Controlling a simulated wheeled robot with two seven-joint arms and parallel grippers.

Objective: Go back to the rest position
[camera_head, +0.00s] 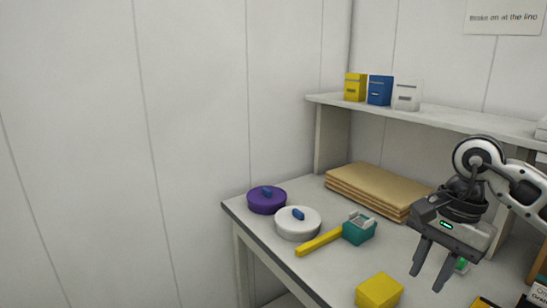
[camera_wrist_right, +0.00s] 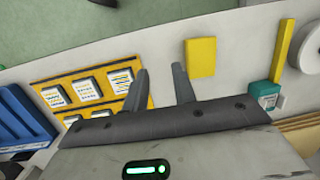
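My right gripper (camera_head: 430,277) hangs above the right part of the table in the head view, its two fingers pointing down and spread apart. In the right wrist view the fingertips (camera_wrist_right: 161,76) stand apart with nothing between them. My left gripper is in neither view. No ink bottle can be clearly made out in these frames.
The table (camera_head: 330,278) holds a yellow block (camera_head: 379,291), a teal dispenser (camera_head: 359,229), a yellow bar (camera_head: 319,242), white (camera_head: 298,226) and purple (camera_head: 267,203) round containers and stacked boards (camera_head: 375,188). A shelf (camera_head: 440,117) stands behind. An orange rack (camera_wrist_right: 45,84) and blue bin (camera_wrist_right: 22,122) show in the wrist view.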

